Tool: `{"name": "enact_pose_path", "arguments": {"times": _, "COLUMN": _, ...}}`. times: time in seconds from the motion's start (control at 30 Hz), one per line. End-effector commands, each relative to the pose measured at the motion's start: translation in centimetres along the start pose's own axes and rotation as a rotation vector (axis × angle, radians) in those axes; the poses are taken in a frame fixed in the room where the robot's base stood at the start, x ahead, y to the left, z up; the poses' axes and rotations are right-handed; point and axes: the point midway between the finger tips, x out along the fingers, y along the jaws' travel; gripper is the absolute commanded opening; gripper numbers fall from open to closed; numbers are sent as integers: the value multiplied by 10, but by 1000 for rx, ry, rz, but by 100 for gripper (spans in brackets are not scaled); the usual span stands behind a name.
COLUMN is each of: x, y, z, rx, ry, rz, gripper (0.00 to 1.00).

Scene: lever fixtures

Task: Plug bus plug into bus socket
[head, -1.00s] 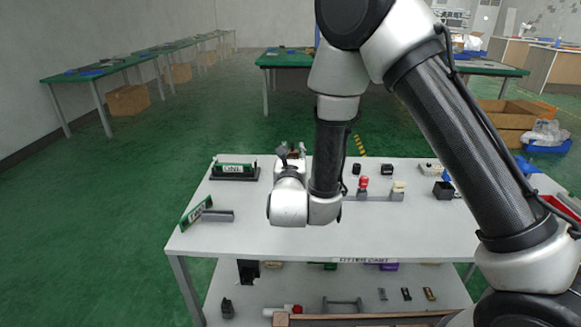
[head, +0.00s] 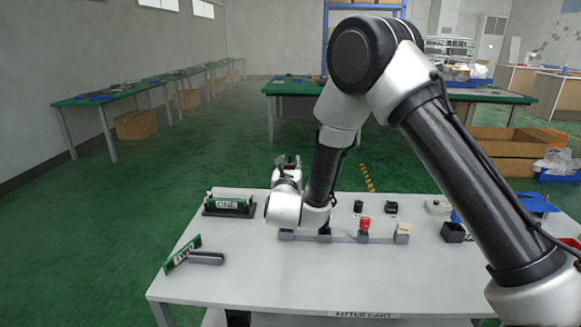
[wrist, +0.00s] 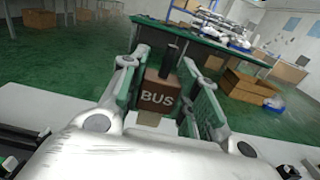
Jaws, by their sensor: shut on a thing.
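The bus plug (wrist: 160,96) is a brown block marked BUS, with a dark post rising from its top and a pale part below. My gripper (wrist: 168,88) is shut on it, one green-padded finger on each side. In the head view, my gripper (head: 289,166) is above the far edge of the cart, with the plug small and partly hidden by the wrist. I cannot tell which fixture is the bus socket; no readable BUS label shows on the cart.
The white cart top (head: 260,290) carries a grey rail (head: 345,239) with a red-topped part (head: 364,227) and a beige block (head: 402,231). Small black parts (head: 391,207) stand behind it. The front middle is clear.

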Motion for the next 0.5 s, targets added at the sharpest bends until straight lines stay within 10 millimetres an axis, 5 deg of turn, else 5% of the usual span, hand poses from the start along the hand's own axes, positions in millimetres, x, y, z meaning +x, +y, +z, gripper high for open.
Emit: {"name": "enact_pose_path", "arguments": {"times": 0.5, "x": 0, "y": 0, "z": -46, "rx": -1, "ry": 1, "rz": 0, "gripper": 12}}
